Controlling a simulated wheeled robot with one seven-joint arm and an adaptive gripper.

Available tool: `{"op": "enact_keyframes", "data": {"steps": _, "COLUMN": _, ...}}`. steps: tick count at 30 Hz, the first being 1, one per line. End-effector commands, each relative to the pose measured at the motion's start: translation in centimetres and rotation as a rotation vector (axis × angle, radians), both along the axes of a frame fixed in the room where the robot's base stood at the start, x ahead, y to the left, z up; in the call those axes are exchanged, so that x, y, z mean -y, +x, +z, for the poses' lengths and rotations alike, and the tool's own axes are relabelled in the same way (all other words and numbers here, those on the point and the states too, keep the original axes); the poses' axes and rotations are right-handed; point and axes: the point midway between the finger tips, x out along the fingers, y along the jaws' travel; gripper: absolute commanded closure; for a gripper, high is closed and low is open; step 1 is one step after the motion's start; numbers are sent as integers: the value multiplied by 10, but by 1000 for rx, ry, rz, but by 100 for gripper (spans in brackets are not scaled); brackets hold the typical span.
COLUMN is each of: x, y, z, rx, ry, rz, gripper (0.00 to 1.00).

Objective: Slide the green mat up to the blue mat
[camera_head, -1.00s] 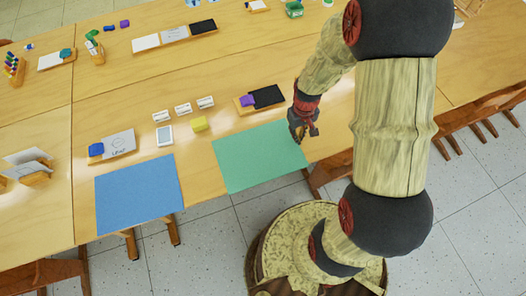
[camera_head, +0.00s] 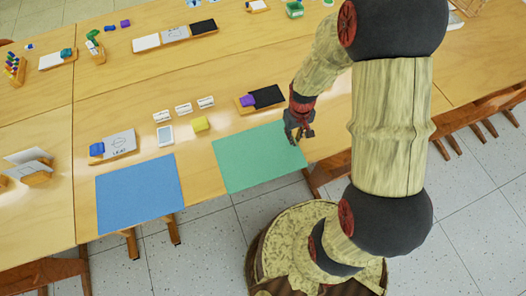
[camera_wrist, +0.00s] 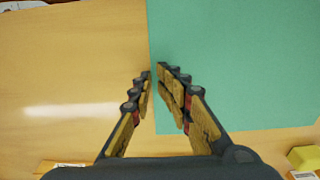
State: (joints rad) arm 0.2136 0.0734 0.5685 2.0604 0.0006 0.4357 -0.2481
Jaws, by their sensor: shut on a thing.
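The green mat (camera_head: 252,160) lies flat on the wooden table near its front edge. The blue mat (camera_head: 140,194) lies to its left, with a strip of bare wood between them. My gripper (camera_head: 297,140) is at the right edge of the green mat. In the wrist view my gripper (camera_wrist: 154,74) has its fingertips close together, one on each side of the edge of the green mat (camera_wrist: 230,60), shut on it. The blue mat is out of the wrist view.
Behind the mats stand a yellow block (camera_head: 200,124), a white-faced device (camera_head: 165,135), several small white items and a tray with a purple object (camera_head: 247,101). Another tray with a blue object (camera_head: 97,149) is behind the blue mat. The strip between the mats is clear.

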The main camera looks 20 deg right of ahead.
Motion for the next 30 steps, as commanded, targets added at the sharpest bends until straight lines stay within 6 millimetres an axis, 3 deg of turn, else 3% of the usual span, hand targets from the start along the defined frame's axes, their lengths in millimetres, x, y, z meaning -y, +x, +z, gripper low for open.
{"op": "enact_keyframes", "data": {"steps": 1, "x": -4, "y": -10, "z": -8, "rx": -22, "ry": 6, "rz": 0, "gripper": 100}}
{"op": "enact_keyframes", "data": {"steps": 30, "x": -15, "y": -10, "z": -6, "rx": -22, "ry": 5, "rz": 0, "gripper": 100}}
